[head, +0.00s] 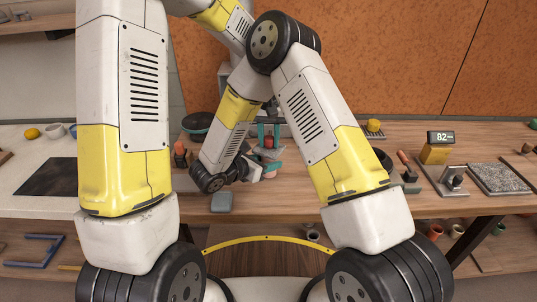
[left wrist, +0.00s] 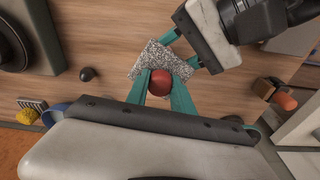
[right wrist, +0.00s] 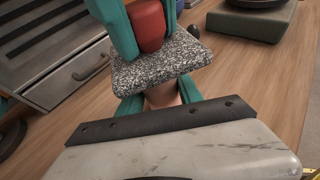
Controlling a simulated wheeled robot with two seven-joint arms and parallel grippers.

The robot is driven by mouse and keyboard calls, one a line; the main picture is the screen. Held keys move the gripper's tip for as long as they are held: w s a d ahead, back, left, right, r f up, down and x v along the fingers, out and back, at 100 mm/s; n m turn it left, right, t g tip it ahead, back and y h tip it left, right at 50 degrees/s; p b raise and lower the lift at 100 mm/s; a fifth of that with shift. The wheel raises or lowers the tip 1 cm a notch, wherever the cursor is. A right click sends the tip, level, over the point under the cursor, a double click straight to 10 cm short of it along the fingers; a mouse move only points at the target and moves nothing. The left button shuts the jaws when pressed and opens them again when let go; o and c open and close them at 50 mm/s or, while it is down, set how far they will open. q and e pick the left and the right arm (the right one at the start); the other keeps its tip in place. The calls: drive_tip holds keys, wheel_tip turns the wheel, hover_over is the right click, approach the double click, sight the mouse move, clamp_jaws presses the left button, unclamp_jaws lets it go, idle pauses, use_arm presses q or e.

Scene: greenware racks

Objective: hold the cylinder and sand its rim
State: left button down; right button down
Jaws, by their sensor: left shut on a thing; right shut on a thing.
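My left gripper (head: 268,137) points down and is shut on the red handle (left wrist: 161,82) of a speckled grey sanding pad (left wrist: 163,60). My right gripper (right wrist: 163,98) is shut on a pinkish clay cylinder (right wrist: 163,93), held from the side above the bench. The pad (right wrist: 158,64) lies over the top of the cylinder, and the red handle (right wrist: 149,25) rises above it. The pad hides the rim, so I cannot tell whether pad and rim touch. The cylinder is small and partly hidden in the head view.
The wooden bench holds a small grey block (head: 221,202), a dark round wheel (head: 197,122) and an orange-topped bottle (head: 180,153). At right are a display reading 82 (head: 440,136) and a speckled slab (head: 497,178).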

use_arm(q)
drive_tip(key=shift+s+d, duration=0.15)
drive_tip(key=shift+s, duration=0.1)
drive_tip(key=shift+w+a, duration=0.25)
drive_tip(key=shift+w, duration=0.25)
drive_tip(key=shift+w+a, duration=0.25)
drive_tip(key=shift+w, duration=0.2)
drive_tip(key=shift+s+d, duration=0.3)
drive_tip(key=shift+s, duration=0.2)
drive_tip(key=shift+s+d, duration=0.25)
drive_tip(key=shift+s, duration=0.25)
drive_tip(key=shift+w+a, duration=0.3)
drive_tip(key=shift+w, duration=0.2)
drive_tip(key=shift+w+a, duration=0.25)
drive_tip(key=shift+w, duration=0.25)
wheel_tip(320, 180, up, 7)
drive_tip(key=shift+w+a+r, duration=0.1)
drive_tip(key=w+a+r, duration=0.4)
drive_tip(key=w, duration=0.1)
drive_tip(key=shift+w, duration=0.25)
idle(0.5)
drive_tip(key=shift+a, duration=0.1)
idle(0.4)
